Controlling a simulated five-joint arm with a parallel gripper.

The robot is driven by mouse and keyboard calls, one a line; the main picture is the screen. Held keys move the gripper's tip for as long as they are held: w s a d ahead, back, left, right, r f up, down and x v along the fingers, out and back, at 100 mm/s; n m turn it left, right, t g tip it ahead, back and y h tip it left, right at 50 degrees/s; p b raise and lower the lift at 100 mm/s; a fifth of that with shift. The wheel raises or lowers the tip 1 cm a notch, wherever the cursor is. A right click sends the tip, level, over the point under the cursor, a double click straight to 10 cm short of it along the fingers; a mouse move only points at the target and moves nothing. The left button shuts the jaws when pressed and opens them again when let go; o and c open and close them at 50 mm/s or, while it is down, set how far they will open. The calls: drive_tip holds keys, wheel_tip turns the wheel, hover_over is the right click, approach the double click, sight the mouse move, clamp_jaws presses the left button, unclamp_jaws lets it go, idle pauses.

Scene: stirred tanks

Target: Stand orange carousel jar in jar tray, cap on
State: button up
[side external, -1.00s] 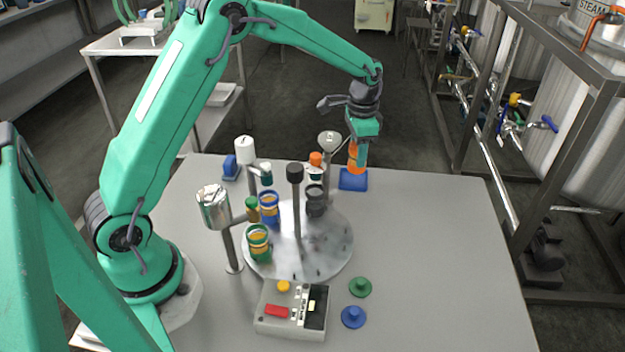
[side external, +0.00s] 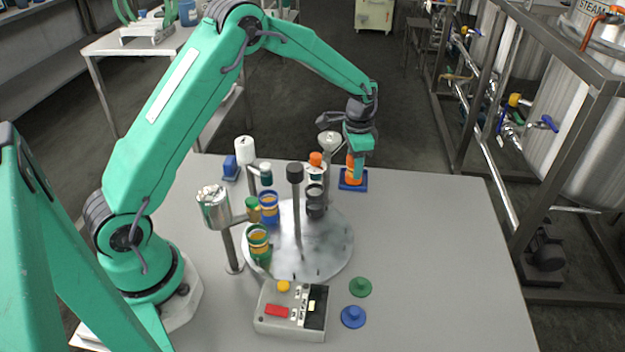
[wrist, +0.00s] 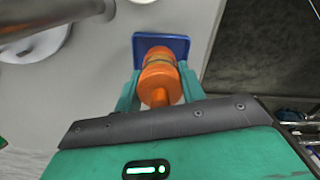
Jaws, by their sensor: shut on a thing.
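The orange jar (wrist: 160,78) with its orange cap on is between the fingers of my gripper (wrist: 155,92). In the side external view, my gripper (side external: 357,158) is shut on the jar (side external: 350,172), pointing down. The jar is upright over the blue jar tray (side external: 362,183) near the table's far edge. The tray also shows in the wrist view (wrist: 180,44), around and beyond the jar. The jar's base appears at the tray, but I cannot tell whether it touches the tray floor.
The round grey carousel (side external: 325,240) holds several jars left of the tray. A metal funnel-like post (side external: 330,139) stands close to my gripper. A control box (side external: 291,310), a green cap (side external: 360,287) and a blue cap (side external: 353,317) lie in front. The table's right side is clear.

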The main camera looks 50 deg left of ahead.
drive_tip(key=shift+f, duration=0.1)
drive_tip(key=o, duration=1)
wheel_tip(320, 180, up, 12)
drive_tip(key=shift+f, duration=0.2)
drive_tip(key=shift+r, duration=0.35)
idle(0.3)
